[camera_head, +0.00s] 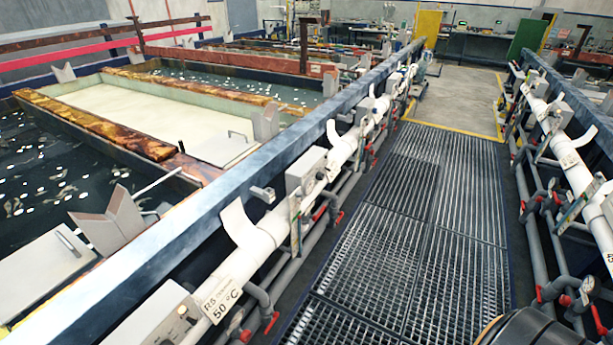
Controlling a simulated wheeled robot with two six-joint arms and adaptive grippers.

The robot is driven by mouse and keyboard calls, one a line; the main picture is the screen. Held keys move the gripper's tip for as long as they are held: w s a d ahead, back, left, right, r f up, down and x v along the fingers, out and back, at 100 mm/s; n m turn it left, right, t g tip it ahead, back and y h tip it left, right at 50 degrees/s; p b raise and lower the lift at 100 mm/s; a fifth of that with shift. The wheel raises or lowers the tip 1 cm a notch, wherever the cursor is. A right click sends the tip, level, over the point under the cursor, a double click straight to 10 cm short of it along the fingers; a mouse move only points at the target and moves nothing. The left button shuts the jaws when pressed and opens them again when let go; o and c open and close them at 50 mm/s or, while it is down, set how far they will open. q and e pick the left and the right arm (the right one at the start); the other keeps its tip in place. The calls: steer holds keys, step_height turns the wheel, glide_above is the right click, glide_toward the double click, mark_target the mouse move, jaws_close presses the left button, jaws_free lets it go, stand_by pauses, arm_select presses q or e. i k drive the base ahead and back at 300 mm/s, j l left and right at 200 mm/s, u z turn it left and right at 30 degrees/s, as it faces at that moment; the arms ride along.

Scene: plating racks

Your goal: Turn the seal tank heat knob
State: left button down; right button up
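Grey control boxes are mounted along the white pipe on the left side of the walkway. The nearest control box (150,320) is at the bottom left and has small round details on its face, perhaps a knob. A second control box (306,170) sits farther along, with a small dark detail on its front. A white label (221,299) on the pipe near the closest box reads "R5" and "50 °C". I cannot tell which box belongs to the seal tank, nor how any knob is turned. Neither of my grippers is in view.
A grated walkway (400,235) runs clear between two pipe rows with red-handled valves. A long blue-grey rail (270,175) borders the tanks on the left. Dark liquid fills the near tank (45,170). Another control box (556,116) is on the right row.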

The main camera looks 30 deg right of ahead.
mark_target(319, 176)
steer(key=z, duration=1.15)
